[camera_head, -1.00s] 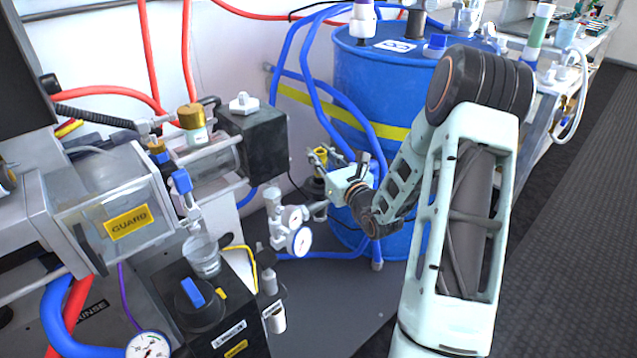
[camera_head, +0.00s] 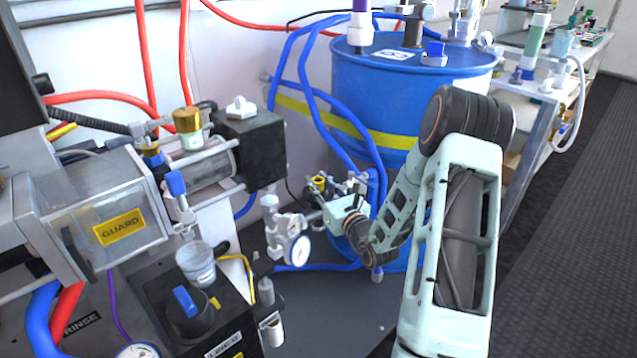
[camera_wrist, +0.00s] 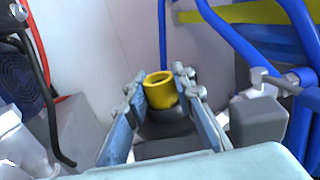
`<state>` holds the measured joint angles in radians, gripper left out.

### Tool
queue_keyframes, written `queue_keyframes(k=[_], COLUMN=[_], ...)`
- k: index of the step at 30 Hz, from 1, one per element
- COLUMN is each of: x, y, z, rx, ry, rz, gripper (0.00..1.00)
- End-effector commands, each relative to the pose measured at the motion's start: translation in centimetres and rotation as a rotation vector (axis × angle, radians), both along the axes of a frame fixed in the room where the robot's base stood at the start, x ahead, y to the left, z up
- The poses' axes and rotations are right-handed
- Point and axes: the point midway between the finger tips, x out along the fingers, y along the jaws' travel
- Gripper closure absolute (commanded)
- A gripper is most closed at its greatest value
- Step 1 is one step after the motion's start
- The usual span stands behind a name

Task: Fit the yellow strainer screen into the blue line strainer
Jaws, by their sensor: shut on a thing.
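The yellow strainer screen (camera_wrist: 160,92) is an open-topped yellow cylinder, upright between my fingertips in the wrist view. My gripper (camera_wrist: 161,84) is shut on it, with one light-blue finger on each side. In the head view the screen (camera_head: 319,182) is a small yellow ring at the tip of my gripper (camera_head: 326,191), in front of the blue drum. A dark rounded thing (camera_wrist: 165,127) shows below the screen in the wrist view; I cannot tell whether they touch. I cannot pick out the blue line strainer with certainty.
The blue drum (camera_head: 410,95) stands behind my gripper, with blue hoses (camera_head: 335,115) beside it. A gauge (camera_head: 297,250) on grey fittings is just left of and below my gripper. A black box with a blue knob (camera_head: 187,301) stands at the lower left. Grey floor is clear at right.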

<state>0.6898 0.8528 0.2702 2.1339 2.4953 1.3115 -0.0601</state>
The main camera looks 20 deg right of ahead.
Motion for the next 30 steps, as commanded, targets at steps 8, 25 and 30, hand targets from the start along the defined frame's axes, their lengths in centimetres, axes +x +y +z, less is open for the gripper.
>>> queue_keyframes(k=[8, 25, 30], x=[0.0, -7.1, -10.1], y=[0.0, -1.0, -1.4], z=[0.0, 0.8, 0.7], rx=[0.0, 0.002, 0.001], ry=[0.0, 0.003, 0.002], rz=[0.0, -0.003, -0.002], gripper=[0.7, 0.7, 0.7])
